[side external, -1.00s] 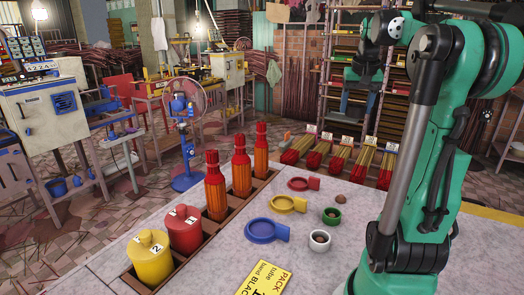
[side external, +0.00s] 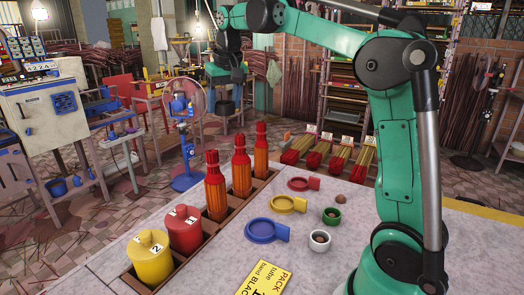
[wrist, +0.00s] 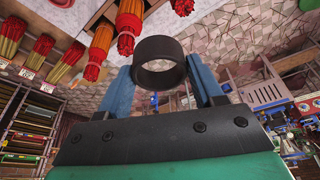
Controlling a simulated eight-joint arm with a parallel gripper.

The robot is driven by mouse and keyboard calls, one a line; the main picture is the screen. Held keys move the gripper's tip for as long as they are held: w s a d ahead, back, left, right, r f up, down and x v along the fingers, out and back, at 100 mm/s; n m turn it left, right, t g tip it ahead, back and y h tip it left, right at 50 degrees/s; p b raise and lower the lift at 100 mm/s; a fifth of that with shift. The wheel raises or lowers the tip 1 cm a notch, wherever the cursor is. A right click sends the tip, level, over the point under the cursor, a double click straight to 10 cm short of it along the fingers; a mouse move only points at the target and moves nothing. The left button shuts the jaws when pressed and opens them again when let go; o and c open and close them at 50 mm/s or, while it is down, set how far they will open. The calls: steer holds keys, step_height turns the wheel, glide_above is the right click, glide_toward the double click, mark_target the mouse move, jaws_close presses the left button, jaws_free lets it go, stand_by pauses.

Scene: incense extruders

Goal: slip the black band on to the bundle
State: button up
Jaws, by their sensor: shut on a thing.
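The black band (wrist: 158,47) is a short, wide ring. My gripper (wrist: 160,76) is shut on it, with a blue finger on each side. In the side external view my gripper (side external: 225,97) hangs in the air beyond the standing bundles, and the band is too small and dark to make out there. Three orange bundles with red tops stand upright in a row in a brown rack: a near one (side external: 215,187), a middle one (side external: 241,168) and a far one (side external: 262,150). The band is apart from them all. The wrist view also shows a bundle (wrist: 130,22) above the band.
A red pot (side external: 185,232) and a yellow pot (side external: 150,262) share the rack (side external: 208,232). Blue (side external: 262,231), yellow (side external: 284,204) and red (side external: 299,184) dishes lie on the grey table, beside small cups. A yellow sign (side external: 265,280) lies in front. Bundles with tags lie at the back.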

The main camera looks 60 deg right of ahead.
mark_target(211, 150)
steer(key=shift+n, duration=0.5)
steer(key=a, duration=0.1)
steer(key=w+a+f, duration=0.1)
steer(key=a+f, duration=0.1)
steer(key=shift+w+a, duration=0.2)
steer(key=shift+w, duration=0.2)
steer(key=shift+f, duration=2.65)
steer(key=shift+f, duration=0.15)
steer(key=shift+f, duration=1.35)
steer(key=o, duration=0.9)
steer(key=shift+o, duration=0.2)
